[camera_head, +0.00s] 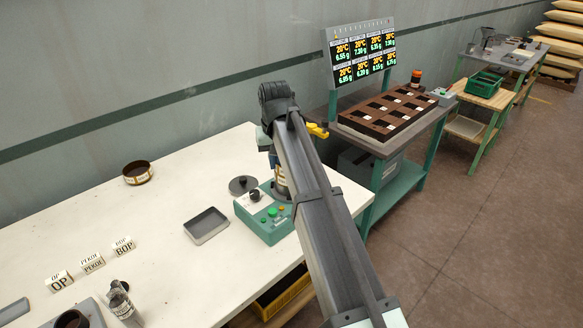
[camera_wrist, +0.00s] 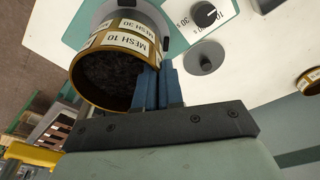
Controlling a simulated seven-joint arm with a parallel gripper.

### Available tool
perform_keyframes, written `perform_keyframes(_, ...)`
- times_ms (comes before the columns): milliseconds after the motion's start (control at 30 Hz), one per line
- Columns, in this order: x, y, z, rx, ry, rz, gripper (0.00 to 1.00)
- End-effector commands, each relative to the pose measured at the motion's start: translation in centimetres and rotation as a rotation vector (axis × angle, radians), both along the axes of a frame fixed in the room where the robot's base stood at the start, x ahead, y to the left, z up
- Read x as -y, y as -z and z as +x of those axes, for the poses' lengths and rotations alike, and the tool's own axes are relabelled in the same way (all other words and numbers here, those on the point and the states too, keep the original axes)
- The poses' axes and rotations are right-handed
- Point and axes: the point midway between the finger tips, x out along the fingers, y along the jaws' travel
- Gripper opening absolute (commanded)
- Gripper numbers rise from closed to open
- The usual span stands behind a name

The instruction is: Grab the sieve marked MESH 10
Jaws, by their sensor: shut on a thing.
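In the head view, the sieve (camera_head: 280,176) is mostly hidden behind my arm, above the green machine (camera_head: 264,221). Whether it touches the holder I cannot tell.
Another brown sieve (camera_head: 137,173) stands on the white table (camera_head: 165,240). A grey round lid (camera_head: 242,185), a grey tray (camera_head: 206,225) and label blocks (camera_head: 92,263) lie nearby. A display (camera_head: 363,54) and a compartment tray (camera_head: 388,113) stand at the right.

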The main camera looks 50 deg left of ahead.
Motion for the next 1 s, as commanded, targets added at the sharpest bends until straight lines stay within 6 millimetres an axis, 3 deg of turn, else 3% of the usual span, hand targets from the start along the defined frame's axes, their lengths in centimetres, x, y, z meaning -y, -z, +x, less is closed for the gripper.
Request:
perform_keyframes(667, 0.0, -0.2, 0.0, 0.0, 0.0, 0.0, 0.0)
perform_keyframes(1000, -0.1, -1.9, 0.0, 0.001, 0.0, 0.001, 0.0)
